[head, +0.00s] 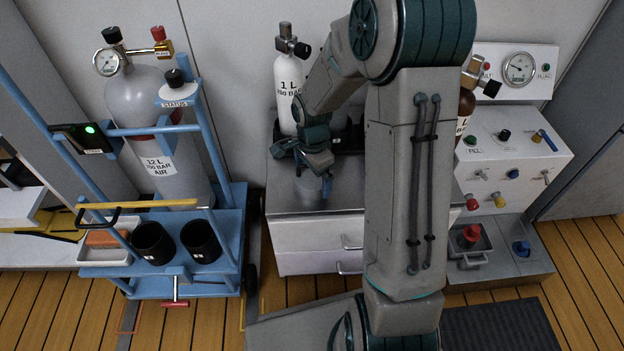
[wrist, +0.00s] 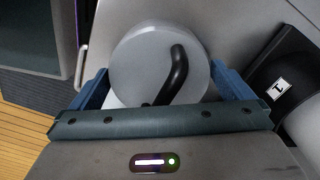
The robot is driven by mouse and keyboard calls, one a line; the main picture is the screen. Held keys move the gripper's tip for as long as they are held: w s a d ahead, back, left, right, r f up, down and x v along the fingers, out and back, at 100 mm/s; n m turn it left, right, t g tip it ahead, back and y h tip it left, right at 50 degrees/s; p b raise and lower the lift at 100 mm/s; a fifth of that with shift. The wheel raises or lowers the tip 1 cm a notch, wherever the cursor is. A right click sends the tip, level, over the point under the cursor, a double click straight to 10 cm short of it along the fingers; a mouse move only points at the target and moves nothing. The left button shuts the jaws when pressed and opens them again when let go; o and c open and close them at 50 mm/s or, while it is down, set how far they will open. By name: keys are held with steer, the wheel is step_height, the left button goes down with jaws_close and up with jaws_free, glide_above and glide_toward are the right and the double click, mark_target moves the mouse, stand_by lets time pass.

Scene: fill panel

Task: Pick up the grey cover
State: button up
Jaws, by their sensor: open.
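The grey cover (wrist: 140,65) is a round, smooth grey disc with a curved black handle (wrist: 180,70) on top. In the head view the cover (head: 308,194) sits on the grey cabinet top, partly hidden by my gripper. My gripper (head: 318,182) is just above it. In the wrist view its two blue fingers (wrist: 160,76) are spread wide, one on each side of the cover and handle. Nothing is held. I cannot tell whether the fingers touch the cover's rim.
A white 1 L bottle (head: 288,88) stands behind my gripper in a black holder, which shows at right in the wrist view (wrist: 270,70). A blue trolley (head: 228,235) with a large grey cylinder (head: 155,130) is at left. A gauge panel (head: 515,145) is at right.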

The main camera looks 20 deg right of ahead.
steer(key=c, duration=0.8)
